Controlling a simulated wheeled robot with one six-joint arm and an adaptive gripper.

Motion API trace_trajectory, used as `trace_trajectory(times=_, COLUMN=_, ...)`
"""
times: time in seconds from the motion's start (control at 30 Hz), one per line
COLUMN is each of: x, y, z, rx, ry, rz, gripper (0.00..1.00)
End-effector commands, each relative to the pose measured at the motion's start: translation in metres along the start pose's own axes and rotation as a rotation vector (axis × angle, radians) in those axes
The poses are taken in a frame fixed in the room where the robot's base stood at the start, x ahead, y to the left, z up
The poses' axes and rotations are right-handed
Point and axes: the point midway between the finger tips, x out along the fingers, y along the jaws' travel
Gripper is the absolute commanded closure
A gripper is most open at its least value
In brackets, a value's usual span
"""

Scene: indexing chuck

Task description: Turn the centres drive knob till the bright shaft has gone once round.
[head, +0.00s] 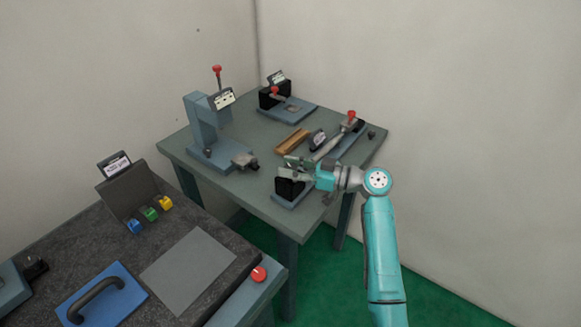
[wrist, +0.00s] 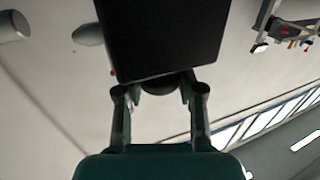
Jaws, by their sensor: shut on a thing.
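My gripper (head: 296,168) is at the near right part of the green-grey table, at a small station with a black block (head: 289,187) on a blue-grey base. In the wrist view, my gripper's two fingers (wrist: 160,94) close on a dark round knob (wrist: 158,86), which sits against the large black block (wrist: 160,35). The knob is mostly hidden by the fingers and block, so its angle cannot be told. My gripper covers part of this station in the head view. I cannot make out the bright shaft for certain.
A pale bar with a red knob (head: 351,114) lies behind my gripper, near a wooden block (head: 292,141). A blue-grey press stand (head: 201,125) stands at the table's left. A dark bench (head: 235,272) with a blue handled plate (head: 88,309) is at lower left.

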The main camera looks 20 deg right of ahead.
Motion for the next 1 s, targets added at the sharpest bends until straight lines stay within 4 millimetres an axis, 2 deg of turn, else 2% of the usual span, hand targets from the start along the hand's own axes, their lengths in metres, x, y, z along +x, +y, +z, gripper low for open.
trace_trajectory(times=0.4, x=0.0006, y=0.0001, z=0.0020, rx=0.004, ry=-0.004, rz=-0.167, gripper=0.97)
trace_trajectory(times=0.9, x=0.0008, y=-0.0005, z=0.0032, rx=0.004, ry=-0.005, rz=-0.184, gripper=0.97)
trace_trajectory(times=0.93, x=0.0008, y=-0.0005, z=0.0033, rx=0.005, ry=-0.005, rz=-0.184, gripper=0.60)
trace_trajectory(times=1.0, x=0.0008, y=-0.0005, z=0.0031, rx=0.004, ry=-0.005, rz=-0.184, gripper=0.42)
